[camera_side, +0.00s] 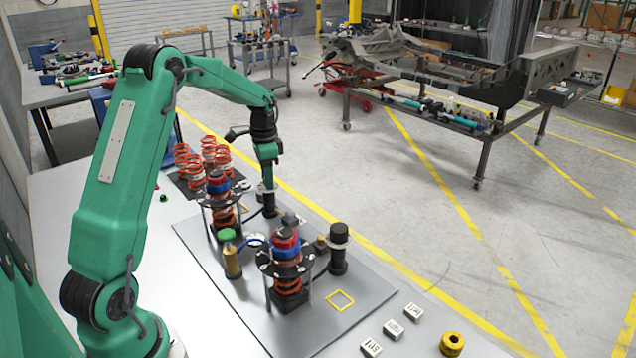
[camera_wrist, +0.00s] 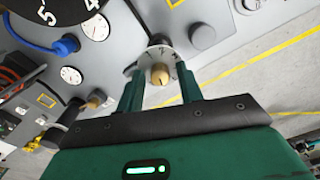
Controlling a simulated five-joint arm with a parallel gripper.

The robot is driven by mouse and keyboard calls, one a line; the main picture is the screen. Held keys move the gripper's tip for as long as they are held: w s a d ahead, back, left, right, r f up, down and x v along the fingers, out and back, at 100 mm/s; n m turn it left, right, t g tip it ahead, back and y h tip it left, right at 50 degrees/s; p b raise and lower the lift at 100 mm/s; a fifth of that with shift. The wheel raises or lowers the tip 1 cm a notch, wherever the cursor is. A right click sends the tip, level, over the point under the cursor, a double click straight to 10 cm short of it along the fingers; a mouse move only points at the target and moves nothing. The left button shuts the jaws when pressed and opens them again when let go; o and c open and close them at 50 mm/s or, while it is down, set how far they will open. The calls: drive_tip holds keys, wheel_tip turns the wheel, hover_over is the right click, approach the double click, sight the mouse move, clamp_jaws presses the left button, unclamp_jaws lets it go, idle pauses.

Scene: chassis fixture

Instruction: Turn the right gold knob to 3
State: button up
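In the wrist view a gold knob (camera_wrist: 160,74) stands on a white marked dial (camera_wrist: 163,54), between the two fingers of my gripper (camera_wrist: 160,86). The fingers are apart, one on each side of the knob, with gaps visible; I see no contact. The dial marks are too small to read surely. A second gold knob (camera_wrist: 97,98) shows to the left in the wrist view, outside the fingers. In the side view my gripper (camera_side: 268,184) points down at the far part of the grey plate, and the knob at its tips is hidden or too small to tell.
White blocks (camera_side: 393,329) and a yellow ring (camera_side: 452,344) lie at front right. A blue cable (camera_wrist: 62,46) is in the wrist view.

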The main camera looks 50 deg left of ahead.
drive_tip(key=m, duration=0.5)
drive_tip(key=shift+c, duration=0.5)
clamp_jaws()
drive_tip(key=n, duration=0.5)
drive_tip(key=shift+n, duration=0.4)
drive_tip(key=n, duration=0.5)
drive_tip(key=shift+n, duration=0.4)
drive_tip(key=n, duration=0.5)
drive_tip(key=shift+n, duration=0.3)
